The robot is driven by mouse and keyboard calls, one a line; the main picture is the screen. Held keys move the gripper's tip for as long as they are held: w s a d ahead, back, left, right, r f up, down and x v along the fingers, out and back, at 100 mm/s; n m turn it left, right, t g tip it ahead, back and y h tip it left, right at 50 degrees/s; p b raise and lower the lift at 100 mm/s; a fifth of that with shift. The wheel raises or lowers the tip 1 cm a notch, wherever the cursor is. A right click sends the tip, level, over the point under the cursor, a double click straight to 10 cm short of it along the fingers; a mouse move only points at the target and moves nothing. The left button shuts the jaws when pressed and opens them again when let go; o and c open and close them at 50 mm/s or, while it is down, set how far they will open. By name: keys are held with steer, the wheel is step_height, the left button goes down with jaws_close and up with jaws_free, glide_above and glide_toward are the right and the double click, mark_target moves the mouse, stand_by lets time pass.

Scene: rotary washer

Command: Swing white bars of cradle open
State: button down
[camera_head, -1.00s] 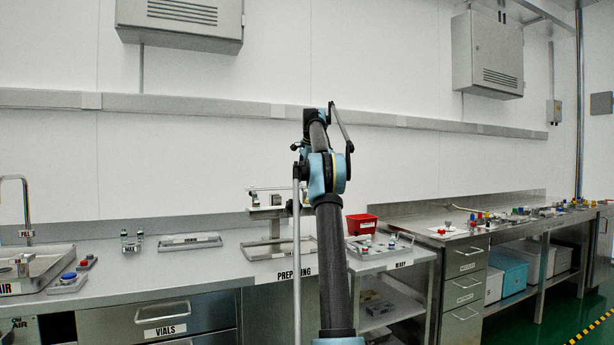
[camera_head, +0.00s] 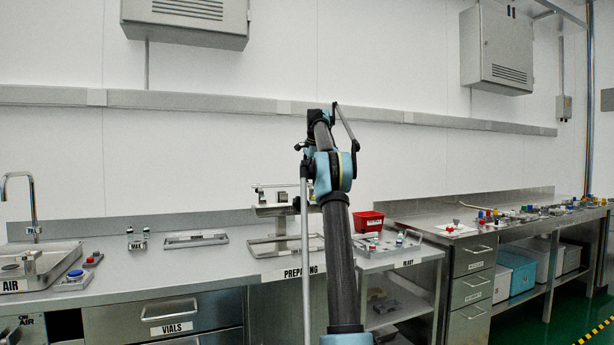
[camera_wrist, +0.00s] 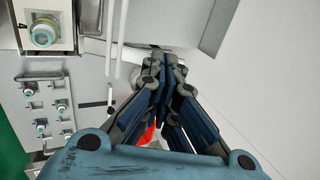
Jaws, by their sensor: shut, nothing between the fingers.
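A metal stand with pale bars (camera_head: 272,211), which looks like the cradle, stands at the back of the counter, left of my arm. My arm's thin rod crosses its right part, so I cannot tell how the bars are set. My gripper (camera_wrist: 164,62) is shut and empty in the wrist view, with its fingers together above pale surfaces. A metal holder with a round blue-and-white part (camera_wrist: 43,34) shows at its upper left, apart from the fingers. My fingers are hidden in the head view.
A red bin (camera_head: 368,222) and a tray of small vials (camera_head: 385,243) stand right of my arm. An empty metal tray (camera_head: 270,248) lies in front of the stand. A sink (camera_head: 40,268) is at the left. A wall rail (camera_head: 220,103) runs behind.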

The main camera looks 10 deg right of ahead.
steer(key=v, duration=0.7)
stand_by(0.5)
steer(key=shift+d+r, duration=0.15)
steer(key=shift+r, duration=0.05)
stand_by(0.4)
